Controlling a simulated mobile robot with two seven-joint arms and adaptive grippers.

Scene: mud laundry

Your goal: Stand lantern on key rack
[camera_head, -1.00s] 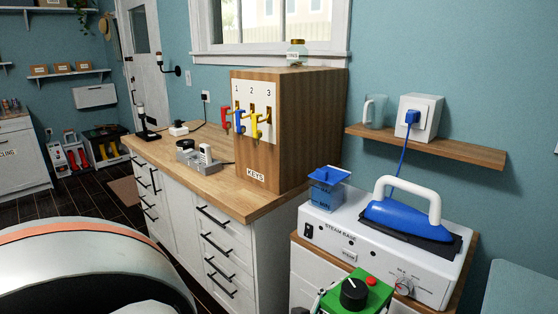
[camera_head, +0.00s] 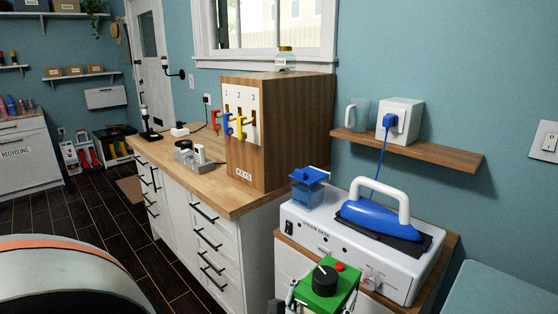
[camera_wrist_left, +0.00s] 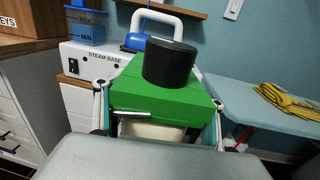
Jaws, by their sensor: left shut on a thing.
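The lantern (camera_head: 324,285) has a green boxy top, a black knob and a red button. It is at the bottom of the head view, low in front of the white cabinet. In the left wrist view the lantern (camera_wrist_left: 165,100) shows a pale lower part and a thin metal bar. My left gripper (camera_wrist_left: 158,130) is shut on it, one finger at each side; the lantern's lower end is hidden. The key rack (camera_head: 283,135) is a wooden box marked KEYS, with red, blue and yellow keys on its white front panel. My right gripper is not in view.
A small jar (camera_head: 285,60) stands on the rack's top, towards the back; the rest of the top looks clear. A steam base (camera_head: 310,228) with a blue iron (camera_head: 375,220) and blue tank (camera_head: 307,190) lies beyond the lantern. A wall shelf (camera_head: 405,152) is at right.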

